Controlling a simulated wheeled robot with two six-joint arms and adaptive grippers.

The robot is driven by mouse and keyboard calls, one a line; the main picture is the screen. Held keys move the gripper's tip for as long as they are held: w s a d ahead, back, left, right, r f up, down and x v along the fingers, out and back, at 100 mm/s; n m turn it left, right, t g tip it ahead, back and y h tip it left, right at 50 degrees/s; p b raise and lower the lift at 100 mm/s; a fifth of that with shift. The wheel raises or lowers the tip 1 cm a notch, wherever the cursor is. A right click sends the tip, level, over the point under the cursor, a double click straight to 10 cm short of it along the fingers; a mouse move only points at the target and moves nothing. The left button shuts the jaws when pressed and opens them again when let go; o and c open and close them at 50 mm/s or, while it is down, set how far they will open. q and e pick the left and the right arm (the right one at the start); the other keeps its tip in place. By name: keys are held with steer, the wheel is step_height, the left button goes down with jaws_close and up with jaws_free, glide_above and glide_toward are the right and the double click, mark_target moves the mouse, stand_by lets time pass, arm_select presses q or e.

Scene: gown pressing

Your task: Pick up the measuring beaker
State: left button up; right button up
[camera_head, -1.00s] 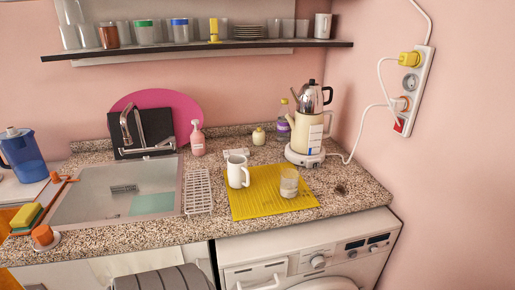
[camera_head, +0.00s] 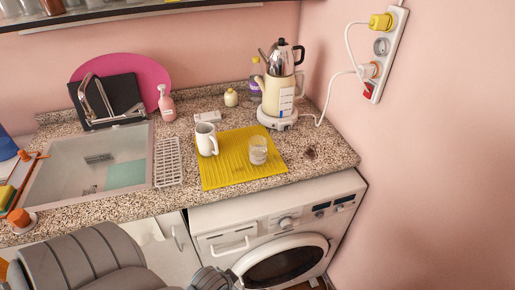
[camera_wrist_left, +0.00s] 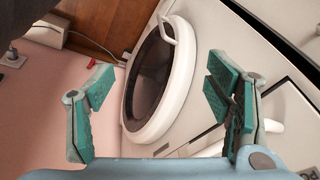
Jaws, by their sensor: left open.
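A clear glass beaker (camera_head: 258,150) with whitish contents stands upright on the ribbed yellow mat (camera_head: 225,176) on the counter; it appears to be the measuring beaker. A white jug (camera_head: 207,138) with a handle stands just left of it on the mat. In the left wrist view my left gripper (camera_wrist_left: 160,95) is open and empty, with its teal pads wide apart in front of the washing machine door. In the head view my grey left arm is at the bottom left, below the counter edge and well away from the beaker. My right gripper is out of view.
The washing machine (camera_head: 283,228) stands under the counter. A cream kettle (camera_head: 278,95) stands on its base behind the mat, with a cable to the wall power strip (camera_head: 386,50). A white rack (camera_head: 168,162) and the sink (camera_head: 85,170) are at left. A shelf (camera_head: 150,10) hangs above.

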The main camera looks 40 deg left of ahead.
arm_select(q)
steer(key=w+a+r+m+t+y, duration=0.1)
steer(key=w+a+r+m+y, duration=0.1)
steer(key=r, duration=0.4)
steer(key=w+a+r+m+t+y+p, duration=0.1)
steer(key=w+a+r+m+t+y, duration=0.1)
steer(key=a+r, duration=0.4)
steer(key=w+a+r+m+t+y+p, duration=0.1)
steer(key=w+a+r+m+t+y, duration=0.1)
steer(key=w+a+r+m+y, duration=0.1)
steer(key=shift+w+a+r+m, duration=0.25)
steer(key=shift+w+r+m, duration=0.45)
steer(key=shift+r, duration=0.25)
steer(key=shift+w+a+r+m, duration=0.25)
steer(key=shift+w+r+m, duration=0.35)
steer(key=shift+w+r, duration=0.25)
steer(key=w+a+r+m+t+y, duration=0.1)
steer(key=w+r+m+t+y, duration=0.1)
steer(key=w+r+m+t, duration=0.5)
steer(key=m+t+h, duration=0.1)
steer(key=m+h, duration=0.2)
steer(key=m, duration=1.1)
glide_toward(260, 137)
steer(key=x, duration=0.7)
steer(key=shift+w, duration=0.2)
steer(key=shift+s, duration=0.1)
steer(key=c, duration=1.5)
steer(key=shift+o, duration=0.2)
steer(key=shift+r, duration=0.1)
